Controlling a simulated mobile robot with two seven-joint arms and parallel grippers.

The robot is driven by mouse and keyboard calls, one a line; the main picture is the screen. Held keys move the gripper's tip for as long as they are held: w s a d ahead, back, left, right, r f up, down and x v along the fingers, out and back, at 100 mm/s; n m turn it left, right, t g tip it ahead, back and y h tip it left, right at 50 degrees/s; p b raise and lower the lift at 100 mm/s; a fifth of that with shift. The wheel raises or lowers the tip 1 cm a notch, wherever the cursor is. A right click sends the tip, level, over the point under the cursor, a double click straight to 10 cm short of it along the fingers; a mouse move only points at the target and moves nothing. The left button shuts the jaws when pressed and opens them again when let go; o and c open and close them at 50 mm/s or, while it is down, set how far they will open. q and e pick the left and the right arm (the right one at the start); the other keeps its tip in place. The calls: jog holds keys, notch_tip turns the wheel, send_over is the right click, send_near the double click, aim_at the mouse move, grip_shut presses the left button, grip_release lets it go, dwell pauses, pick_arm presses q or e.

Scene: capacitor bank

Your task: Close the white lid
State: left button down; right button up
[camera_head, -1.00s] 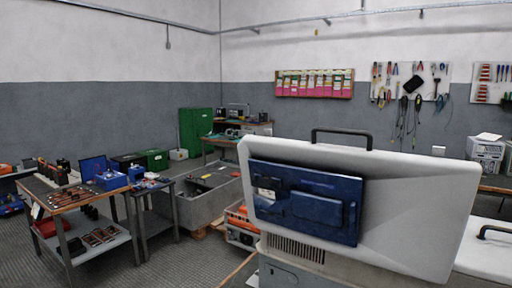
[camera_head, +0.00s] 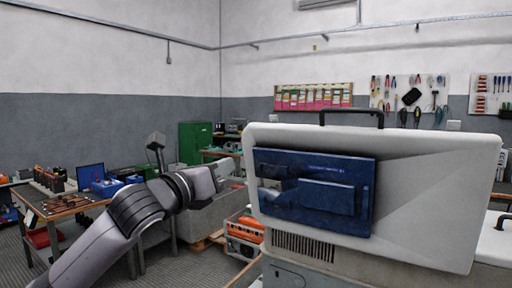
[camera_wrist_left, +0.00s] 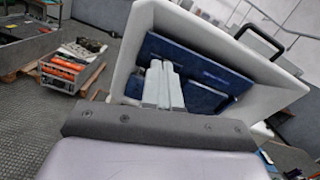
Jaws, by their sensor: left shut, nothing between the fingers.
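The white lid (camera_head: 430,195) stands raised and open on the right in the head view. Its inner side carries a dark blue panel (camera_head: 335,168), and a black handle (camera_head: 351,112) sits on its top edge. My left gripper (camera_head: 236,172) comes in from the left, close to the lid's left edge. In the left wrist view its shut fingers (camera_wrist_left: 162,84) point at the lid (camera_wrist_left: 185,22) and overlap the blue panel (camera_wrist_left: 205,70). Nothing is between the fingers. I cannot tell whether they touch the lid. My right gripper is not in view.
The grey case body (camera_head: 325,258) is under the lid. A second black handle (camera_head: 503,221) shows at the right edge. An orange and grey unit (camera_head: 244,236) stands on the floor left of the case. A workbench (camera_head: 60,208) with tools is farther left.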

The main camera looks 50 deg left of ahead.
pick_arm(q)
notch_tip(320, 180, up, 3)
jog(key=s+d+m, duration=0.1)
jog(key=s+m, duration=0.1)
jog(key=m+t+p, duration=0.1)
jog(key=p, duration=0.2)
send_near(262, 126)
jog(key=w+r, duration=0.1)
jog(key=w, duration=0.2)
jog(key=p+x, duration=0.1)
jog(key=p, duration=0.1)
jog(key=p+x, duration=0.1)
jog(key=shift+w+a+r+p, duration=0.15)
jog(key=shift+w+a+p, duration=0.1)
jog(key=shift+a+p, duration=0.1)
jog(key=shift+w+p, duration=0.4)
jog(key=shift+w, duration=0.15)
jog(key=shift+a, duration=0.15)
